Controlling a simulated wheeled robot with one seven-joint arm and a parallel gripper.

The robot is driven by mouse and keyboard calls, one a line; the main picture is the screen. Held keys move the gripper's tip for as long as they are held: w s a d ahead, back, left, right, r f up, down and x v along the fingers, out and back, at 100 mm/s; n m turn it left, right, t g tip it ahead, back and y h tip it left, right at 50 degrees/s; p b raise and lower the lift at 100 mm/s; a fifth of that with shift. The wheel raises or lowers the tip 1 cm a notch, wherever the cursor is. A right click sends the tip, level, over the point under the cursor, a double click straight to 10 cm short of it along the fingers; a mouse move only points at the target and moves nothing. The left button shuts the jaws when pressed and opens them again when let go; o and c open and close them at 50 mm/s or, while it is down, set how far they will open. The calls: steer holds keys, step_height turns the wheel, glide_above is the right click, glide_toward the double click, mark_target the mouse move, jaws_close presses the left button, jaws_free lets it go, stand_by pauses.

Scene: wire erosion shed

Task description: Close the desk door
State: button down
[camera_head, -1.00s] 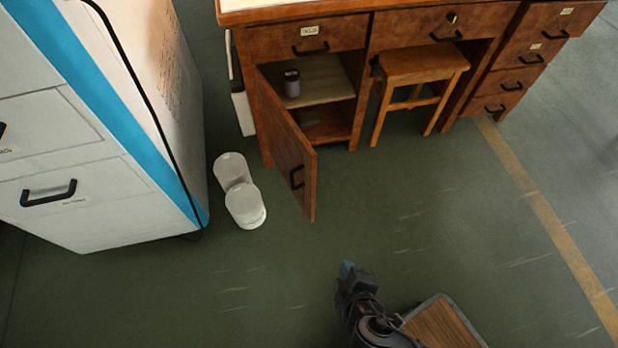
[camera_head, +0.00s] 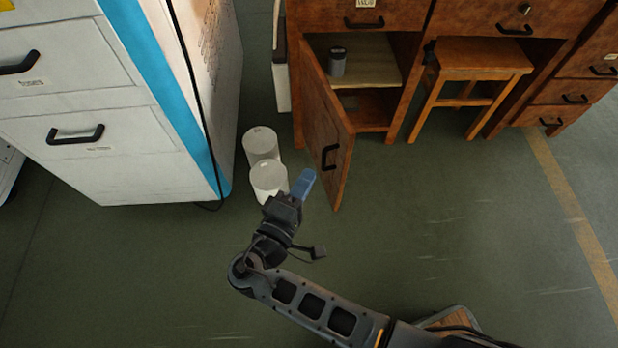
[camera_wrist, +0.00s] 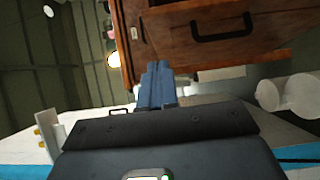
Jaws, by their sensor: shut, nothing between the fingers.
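The wooden desk door (camera_head: 327,135) stands swung open from the left cabinet of the desk (camera_head: 391,75), with its black handle (camera_head: 330,157) on the face turned to me. The door and its handle also show in the wrist view, where the handle (camera_wrist: 221,28) is at the top right. My gripper (camera_head: 303,184), with blue fingers, is shut and empty. In the head view it is just left of the door's lower free edge; whether it touches the door I cannot tell. The fingers also show in the wrist view (camera_wrist: 156,86).
Two white cylinders (camera_head: 267,176) stand on the floor left of the door, close by my gripper. A white and blue cabinet (camera_head: 130,150) is at the left. A dark canister (camera_head: 338,62) stands on the shelf inside. A wooden stool (camera_head: 470,62) is under the desk. Floor to the right is clear.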

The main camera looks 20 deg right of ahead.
mark_target(345, 138)
steer(key=shift+w+d, duration=0.8)
steer(key=shift+d, duration=0.8)
steer(key=shift+w+d, duration=0.75)
steer(key=shift+d, duration=0.85)
steer(key=shift+w+d, duration=0.8)
steer(key=shift+d, duration=0.8)
